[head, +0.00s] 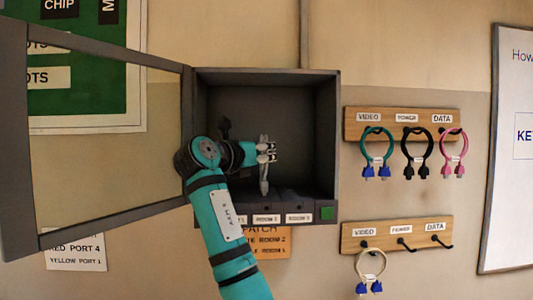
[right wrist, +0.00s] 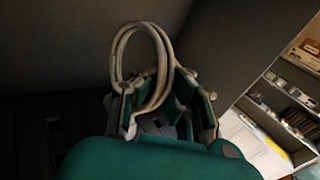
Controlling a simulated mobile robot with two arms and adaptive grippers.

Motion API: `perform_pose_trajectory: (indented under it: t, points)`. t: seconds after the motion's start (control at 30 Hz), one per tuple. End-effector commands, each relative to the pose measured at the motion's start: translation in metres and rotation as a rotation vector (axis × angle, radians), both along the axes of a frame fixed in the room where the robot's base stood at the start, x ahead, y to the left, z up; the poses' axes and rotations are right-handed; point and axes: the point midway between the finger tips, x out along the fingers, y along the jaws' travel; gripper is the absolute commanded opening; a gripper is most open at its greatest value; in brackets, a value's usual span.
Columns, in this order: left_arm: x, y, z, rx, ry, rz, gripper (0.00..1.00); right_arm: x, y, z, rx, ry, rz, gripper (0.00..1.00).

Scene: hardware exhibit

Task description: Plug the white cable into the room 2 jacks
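My right gripper (head: 266,153) is inside the dark wall cabinet (head: 334,130), above the label strip; it also shows in the right wrist view (right wrist: 163,95). A looped white cable (right wrist: 118,52) rises from between its fingers, which appear closed on it. The cable's plug ends are hidden in the wrist view. A pale grey piece (head: 264,184) hangs below the fingers in the head view; I cannot tell whether it is a plug. The ROOM 2 label (head: 266,219) is on the cabinet's bottom edge; the jacks are not clear. My left gripper is not in view.
The cabinet's glass door (head: 110,222) stands open to the left. An upper rack (head: 352,128) holds teal, black and pink cables. A lower rack (head: 352,236) holds a cream cable with blue plugs (head: 358,259) on VIDEO; its POWER and DATA hooks are empty.

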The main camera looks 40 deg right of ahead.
Motion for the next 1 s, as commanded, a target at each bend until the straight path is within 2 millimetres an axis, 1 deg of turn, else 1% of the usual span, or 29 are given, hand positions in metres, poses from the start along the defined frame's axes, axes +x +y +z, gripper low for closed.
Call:
perform_pose_trajectory:
  t: [0.4, 0.77, 0.8, 0.87, 1.0]
  points:
    - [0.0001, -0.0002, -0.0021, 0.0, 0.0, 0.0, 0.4, -0.0002, -0.0001, -0.0055, -0.001, -0.001, 0.0, 0.0]
    - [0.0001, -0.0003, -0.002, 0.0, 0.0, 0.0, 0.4, -0.0002, -0.0001, -0.0056, -0.001, 0.0, 0.0, 0.0]
    - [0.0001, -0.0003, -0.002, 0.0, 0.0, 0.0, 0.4, -0.0002, -0.0001, -0.0056, -0.001, 0.0, 0.0, 0.01]
    - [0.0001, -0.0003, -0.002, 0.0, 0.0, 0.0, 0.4, -0.0002, -0.0002, -0.0056, -0.001, 0.0, 0.0, 0.09]
    - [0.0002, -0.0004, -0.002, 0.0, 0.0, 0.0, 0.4, -0.0002, -0.0002, -0.0057, 0.0, 0.0, 0.0, 0.28]
